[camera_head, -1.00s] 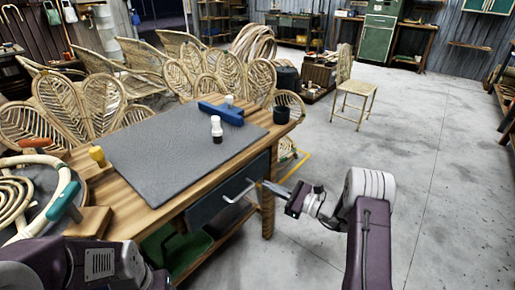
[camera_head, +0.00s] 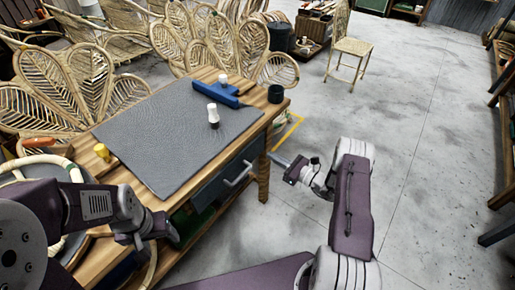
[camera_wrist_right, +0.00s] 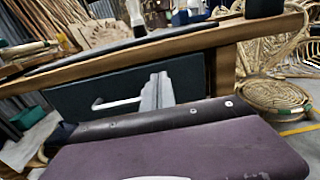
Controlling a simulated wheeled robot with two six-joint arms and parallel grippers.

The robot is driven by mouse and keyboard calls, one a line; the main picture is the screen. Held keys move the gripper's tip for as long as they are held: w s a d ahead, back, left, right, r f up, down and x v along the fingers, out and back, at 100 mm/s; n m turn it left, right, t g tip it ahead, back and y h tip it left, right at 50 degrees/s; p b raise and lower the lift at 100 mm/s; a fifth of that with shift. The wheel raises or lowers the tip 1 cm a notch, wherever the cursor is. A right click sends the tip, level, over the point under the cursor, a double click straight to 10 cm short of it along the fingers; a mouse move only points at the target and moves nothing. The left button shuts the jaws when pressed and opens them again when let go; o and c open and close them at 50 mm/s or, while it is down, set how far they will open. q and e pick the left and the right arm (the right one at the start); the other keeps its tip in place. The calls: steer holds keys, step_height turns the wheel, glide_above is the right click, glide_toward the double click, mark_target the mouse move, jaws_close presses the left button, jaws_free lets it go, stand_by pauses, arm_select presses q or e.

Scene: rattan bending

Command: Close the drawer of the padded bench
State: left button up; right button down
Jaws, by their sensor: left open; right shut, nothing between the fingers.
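The padded bench (camera_head: 112,182) has a grey pad on its wooden top. Its dark drawer front (camera_head: 212,189) sits beneath the top's edge, with no clear gap showing. A pale bar handle (camera_head: 238,174) is on the front. My right gripper (camera_head: 275,158) is shut and empty, to the right of the handle and apart from it. In the right wrist view, the gripper's fingers (camera_wrist_right: 155,91) overlap the drawer front (camera_wrist_right: 75,92), beside the handle (camera_wrist_right: 112,104). My left gripper (camera_head: 168,234) is open and empty, low by the bench's near front edge.
On the bench stand a white-topped bottle (camera_head: 213,115), a blue tool (camera_head: 222,95), a dark cup (camera_head: 276,93) and a yellow-topped item (camera_head: 102,152). Rattan panels (camera_head: 65,90) crowd the far side. Open concrete floor (camera_head: 410,130) lies to the right, with a chair (camera_head: 350,45) farther back.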

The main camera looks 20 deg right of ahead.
mark_target(250, 142)
steer(key=b+x, duration=0.1)
steer(key=x, duration=0.7)
steer(key=shift+w+a+f+b, duration=0.15)
steer(key=shift+w+a+b, duration=0.25)
steer(key=shift+w+b, duration=0.15)
steer(key=shift+r, duration=0.45)
steer(key=shift+d, duration=0.1)
